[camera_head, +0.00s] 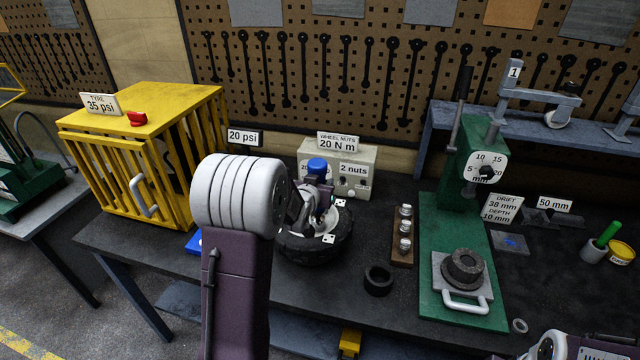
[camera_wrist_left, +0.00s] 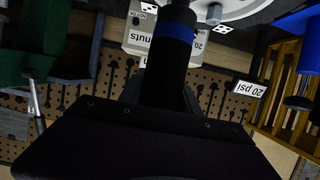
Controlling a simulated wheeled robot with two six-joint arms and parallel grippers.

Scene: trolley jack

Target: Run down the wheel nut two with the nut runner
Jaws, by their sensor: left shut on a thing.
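The nut runner (camera_head: 317,165) has a blue top and stands over the wheel in the head view. In the left wrist view its dark body (camera_wrist_left: 168,75) with a blue band points at the pale wheel face at the top. The wheel (camera_head: 318,252), a black tyre with a pale rim, lies flat on the bench. Whether the runner touches wheel nut two cannot be told. Several nuts (camera_head: 405,228) stand on a wooden strip to the right. My right gripper is out of view; only part of that arm shows at bottom right.
A grey box (camera_head: 365,158) labelled "WHEEL NUTS 20 N m" and "2 nuts" stands behind the wheel. A yellow cage (camera_head: 175,135) is at left. A green press (camera_head: 440,240) is at right. A black ring (camera_head: 378,280) lies on the bench in front of the nut strip.

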